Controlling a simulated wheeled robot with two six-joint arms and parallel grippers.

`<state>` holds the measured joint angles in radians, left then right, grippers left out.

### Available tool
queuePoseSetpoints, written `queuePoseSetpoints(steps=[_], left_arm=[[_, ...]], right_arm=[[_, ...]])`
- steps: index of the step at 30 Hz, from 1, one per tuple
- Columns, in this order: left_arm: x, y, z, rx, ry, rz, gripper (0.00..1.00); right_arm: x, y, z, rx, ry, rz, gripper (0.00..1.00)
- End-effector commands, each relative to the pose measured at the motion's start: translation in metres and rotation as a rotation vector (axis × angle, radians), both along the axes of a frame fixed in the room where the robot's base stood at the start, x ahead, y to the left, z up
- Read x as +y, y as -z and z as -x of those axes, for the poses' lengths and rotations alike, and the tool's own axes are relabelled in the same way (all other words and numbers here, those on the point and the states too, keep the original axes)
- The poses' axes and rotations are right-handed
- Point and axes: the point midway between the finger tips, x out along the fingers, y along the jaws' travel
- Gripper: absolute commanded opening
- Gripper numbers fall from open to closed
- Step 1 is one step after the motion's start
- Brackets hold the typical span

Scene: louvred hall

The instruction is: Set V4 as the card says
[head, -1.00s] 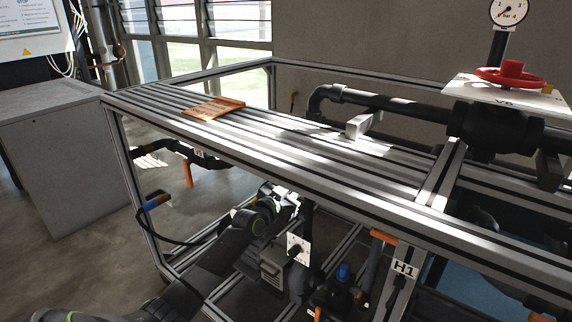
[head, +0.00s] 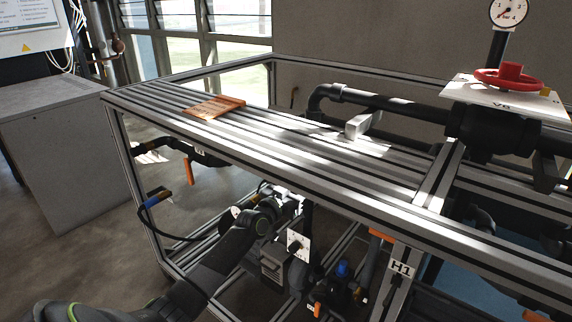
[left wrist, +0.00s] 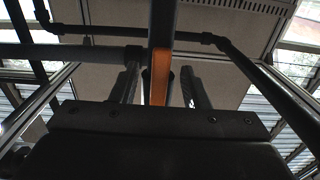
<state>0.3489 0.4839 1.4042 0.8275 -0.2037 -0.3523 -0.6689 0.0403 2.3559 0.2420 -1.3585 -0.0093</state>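My left arm reaches under the bench top in the head view; its wrist (head: 268,212) is below the front rail and its fingertips are hidden. In the left wrist view my left gripper (left wrist: 160,90) has its two fingers apart. An orange handle-like strip (left wrist: 160,74) shows between them, with gaps either side, in line with a dark upright pipe (left wrist: 163,22). I cannot read a V4 label. A valve with a red handwheel (head: 510,77) has a plate that seems to read V6 (head: 500,106). A printed sheet (head: 25,14) is at top left, its text illegible. My right gripper is out of view.
The slatted bench top (head: 300,150) carries an orange-brown plate (head: 215,106) and a grey block (head: 360,124). Below are an orange lever (head: 189,171), a white plate with black knob (head: 297,245) and a blue-capped fitting (head: 343,268). A post is tagged H1 (head: 401,268). A grey cabinet (head: 60,150) stands left.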

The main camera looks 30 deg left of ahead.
Motion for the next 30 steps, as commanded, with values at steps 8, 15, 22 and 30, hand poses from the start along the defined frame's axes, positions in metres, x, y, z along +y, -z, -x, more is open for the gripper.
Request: queuePoseSetpoints(steps=[8, 15, 22, 30], left_arm=[[0.001, -0.002, 0.012, 0.002, -0.001, -0.001, 0.41], [0.004, -0.002, 0.041, 0.001, 0.000, -0.002, 0.41], [0.006, -0.002, 0.065, 0.001, 0.000, -0.001, 0.41], [0.006, 0.000, 0.070, -0.001, 0.000, -0.001, 0.41]], right_arm=[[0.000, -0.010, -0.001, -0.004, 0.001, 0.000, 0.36], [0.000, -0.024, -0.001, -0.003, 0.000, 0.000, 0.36], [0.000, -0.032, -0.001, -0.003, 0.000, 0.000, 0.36], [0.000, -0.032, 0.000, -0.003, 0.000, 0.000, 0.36]])
